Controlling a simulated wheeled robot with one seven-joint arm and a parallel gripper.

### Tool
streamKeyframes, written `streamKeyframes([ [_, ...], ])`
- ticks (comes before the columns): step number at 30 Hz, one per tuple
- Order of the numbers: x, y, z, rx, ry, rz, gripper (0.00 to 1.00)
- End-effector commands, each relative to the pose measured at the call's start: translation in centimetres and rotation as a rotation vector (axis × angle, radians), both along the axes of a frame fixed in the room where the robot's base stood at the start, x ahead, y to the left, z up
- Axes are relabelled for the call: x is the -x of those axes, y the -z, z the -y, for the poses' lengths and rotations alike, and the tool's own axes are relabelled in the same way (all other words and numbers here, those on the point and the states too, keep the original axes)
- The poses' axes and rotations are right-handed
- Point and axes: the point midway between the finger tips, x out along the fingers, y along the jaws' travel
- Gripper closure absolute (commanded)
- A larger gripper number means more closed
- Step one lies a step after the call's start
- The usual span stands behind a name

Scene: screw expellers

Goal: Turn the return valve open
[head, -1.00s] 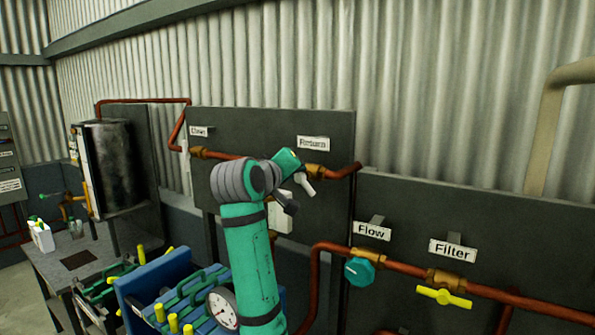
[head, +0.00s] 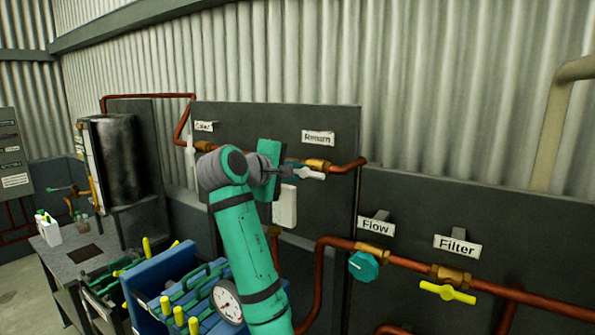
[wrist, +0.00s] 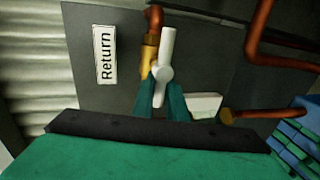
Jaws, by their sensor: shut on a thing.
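The return valve's white handle (head: 312,174) sits below the "Return" label (head: 318,138) on the brass fitting (head: 317,164) of the copper pipe. In the head view it lies near level, close to in line with the pipe. In the wrist view the handle (wrist: 167,55) runs up the picture beside the brass fitting (wrist: 148,60), its round hub in the middle. My gripper (wrist: 163,103) is shut on the handle's near end, one teal finger on each side. In the head view my gripper (head: 290,170) reaches the handle from the left; the fingers partly hide its end.
A white box (head: 284,207) is on the panel just below my gripper. To the lower right are the teal flow knob (head: 363,266) and the yellow filter handle (head: 447,292). A blue rack (head: 150,278) with yellow-handled tools stands below left of my arm.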

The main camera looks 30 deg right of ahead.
Motion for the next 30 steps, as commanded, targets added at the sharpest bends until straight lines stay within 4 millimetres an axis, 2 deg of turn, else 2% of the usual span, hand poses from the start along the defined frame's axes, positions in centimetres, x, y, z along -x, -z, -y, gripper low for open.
streamKeyframes([
  [18,-0.07,0.29,-0.03,0.013,0.0,-0.042,1.0],
  [19,-0.07,0.3,-0.03,0.013,0.0,-0.041,0.82],
  [20,-0.07,0.3,-0.03,0.013,0.0,-0.041,0.79],
  [30,0.03,0.07,-0.24,0.015,0.0,-0.037,0.79],
])
